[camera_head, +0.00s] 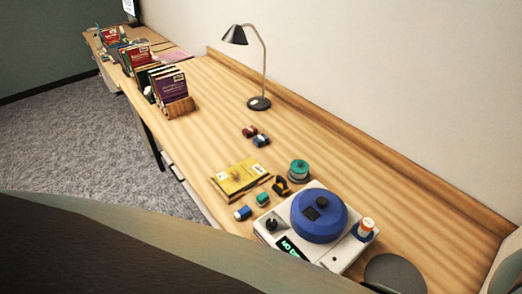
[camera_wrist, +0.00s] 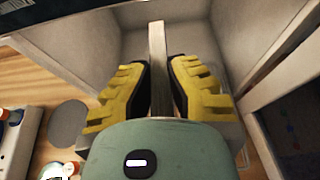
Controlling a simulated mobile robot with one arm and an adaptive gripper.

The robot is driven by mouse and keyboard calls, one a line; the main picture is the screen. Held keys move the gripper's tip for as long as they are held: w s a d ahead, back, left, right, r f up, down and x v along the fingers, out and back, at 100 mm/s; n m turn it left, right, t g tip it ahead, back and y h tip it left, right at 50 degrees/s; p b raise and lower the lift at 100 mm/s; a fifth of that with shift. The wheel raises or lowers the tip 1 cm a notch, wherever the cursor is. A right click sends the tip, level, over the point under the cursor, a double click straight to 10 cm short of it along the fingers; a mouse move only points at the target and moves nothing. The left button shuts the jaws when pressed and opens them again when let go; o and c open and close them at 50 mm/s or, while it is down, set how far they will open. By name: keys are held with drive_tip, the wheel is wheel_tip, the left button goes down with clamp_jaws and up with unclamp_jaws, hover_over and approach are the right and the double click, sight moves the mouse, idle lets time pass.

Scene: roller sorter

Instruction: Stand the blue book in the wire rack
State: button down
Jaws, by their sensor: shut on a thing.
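In the wrist view my gripper (camera_wrist: 159,72), with yellow ribbed fingers, is shut on a thin pale slab (camera_wrist: 157,42) seen edge-on. The slab stands upright between the fingers and runs away from them into a grey-walled bay. Only its narrow edge shows, so I cannot tell from its colour whether it is the blue book. My gripper is not visible in the head view. No wire rack is clearly recognisable. Groups of upright books stand on the far desk, the nearest with a purple cover (camera_head: 172,86) beside a wooden end block (camera_head: 180,107).
On the desk are a black lamp (camera_head: 259,102), a yellow book (camera_head: 238,176), small coloured items, and a white device with a blue dome (camera_head: 319,216). The mid-desk is mostly clear.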

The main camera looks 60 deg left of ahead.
drive_tip(key=shift+d+f, duration=0.15)
drive_tip(key=shift+f, duration=2.2)
drive_tip(key=shift+f, duration=0.15)
drive_tip(key=c, duration=1.1)
unclamp_jaws()
drive_tip(key=shift+c, duration=0.2)
drive_tip(key=shift+s+r, duration=0.15)
drive_tip(key=shift+r, duration=0.05)
drive_tip(key=a+b+v, duration=0.1)
drive_tip(key=b+v, duration=0.1)
drive_tip(key=v, duration=0.9)
drive_tip(key=shift+s+d, duration=0.4)
drive_tip(key=shift+d, duration=0.05)
